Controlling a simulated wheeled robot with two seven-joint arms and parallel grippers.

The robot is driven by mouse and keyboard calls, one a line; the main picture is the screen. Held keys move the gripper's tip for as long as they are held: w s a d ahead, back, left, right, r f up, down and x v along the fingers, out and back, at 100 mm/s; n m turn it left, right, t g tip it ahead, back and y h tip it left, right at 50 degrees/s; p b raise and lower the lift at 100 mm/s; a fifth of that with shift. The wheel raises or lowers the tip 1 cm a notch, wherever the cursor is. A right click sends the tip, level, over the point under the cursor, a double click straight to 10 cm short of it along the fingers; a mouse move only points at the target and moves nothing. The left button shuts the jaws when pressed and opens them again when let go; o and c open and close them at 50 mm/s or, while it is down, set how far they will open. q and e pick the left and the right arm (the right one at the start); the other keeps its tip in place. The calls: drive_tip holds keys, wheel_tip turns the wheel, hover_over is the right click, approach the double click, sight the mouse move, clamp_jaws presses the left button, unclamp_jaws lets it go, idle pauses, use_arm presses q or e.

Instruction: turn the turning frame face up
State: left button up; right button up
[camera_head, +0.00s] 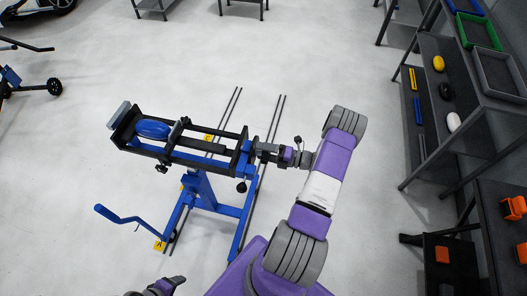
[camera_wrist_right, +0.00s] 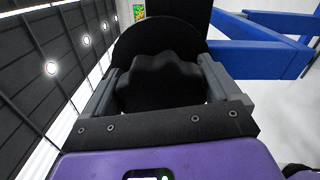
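The turning frame (camera_head: 216,133) is a long black rectangular frame on a blue stand (camera_head: 201,190), left of centre in the head view. A shiny blue oval part (camera_head: 153,129) shows in its left end. My right gripper (camera_head: 272,151) is at the frame's right end. In the right wrist view, a black lobed knob (camera_wrist_right: 160,78) sits between the fingers of my right gripper (camera_wrist_right: 160,82). The fingers flank it closely, but whether they press on it is not clear. My left gripper (camera_head: 165,287) is low at the bottom edge, away from the frame, its fingers unclear.
A shelf rack (camera_head: 455,92) with bins and small items stands at the right. The pale floor at the left is mostly free.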

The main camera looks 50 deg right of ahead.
drive_tip(key=shift+o, duration=0.6)
drive_tip(key=shift+s, duration=0.1)
drive_tip(key=b+v, duration=0.1)
drive_tip(key=v, duration=0.6)
drive_tip(key=shift+s+d, duration=0.2)
drive_tip(key=shift+d, duration=0.05)
drive_tip(key=shift+s, duration=0.1)
